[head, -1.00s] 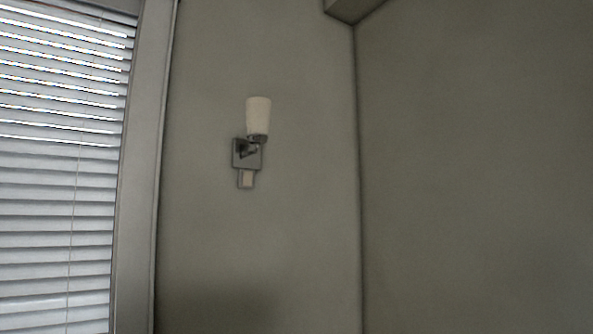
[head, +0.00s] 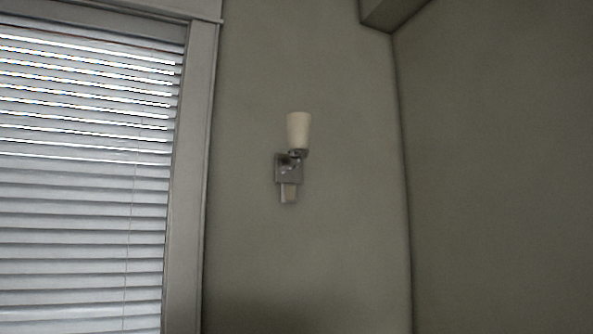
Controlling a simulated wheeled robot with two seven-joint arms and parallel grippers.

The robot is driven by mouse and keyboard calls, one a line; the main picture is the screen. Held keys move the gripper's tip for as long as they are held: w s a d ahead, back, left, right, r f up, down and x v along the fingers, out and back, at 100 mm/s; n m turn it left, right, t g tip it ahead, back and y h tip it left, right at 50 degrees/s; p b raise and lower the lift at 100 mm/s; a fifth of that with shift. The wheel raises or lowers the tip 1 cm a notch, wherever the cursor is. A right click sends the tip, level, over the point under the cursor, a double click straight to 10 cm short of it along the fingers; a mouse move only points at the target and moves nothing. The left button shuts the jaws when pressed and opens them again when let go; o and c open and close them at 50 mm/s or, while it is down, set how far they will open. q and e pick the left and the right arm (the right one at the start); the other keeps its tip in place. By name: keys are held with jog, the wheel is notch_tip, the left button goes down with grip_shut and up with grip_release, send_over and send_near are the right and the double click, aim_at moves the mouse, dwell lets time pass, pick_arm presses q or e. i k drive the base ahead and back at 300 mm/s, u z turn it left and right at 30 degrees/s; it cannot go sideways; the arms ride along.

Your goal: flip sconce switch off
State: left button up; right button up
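A wall sconce (head: 289,167) is mounted on the wall near the middle of the head view. It has a pale, cup-shaped shade (head: 298,130) on a grey metal backplate. Just below the backplate is a small plate with a pale face, which looks like the switch (head: 289,193). It is too small to tell which way the switch is set. Neither of my grippers shows in the view.
A window with white blinds (head: 85,180) and a light frame (head: 193,180) is on the left. The plain wall (head: 320,260) around the sconce is clear. A wall corner runs down to the right, with a box-like ledge (head: 388,12) at the top.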

aim_at(289, 190)
jog(key=z, duration=0.6)
jog(key=i, duration=0.65)
jog(key=z, duration=0.5)
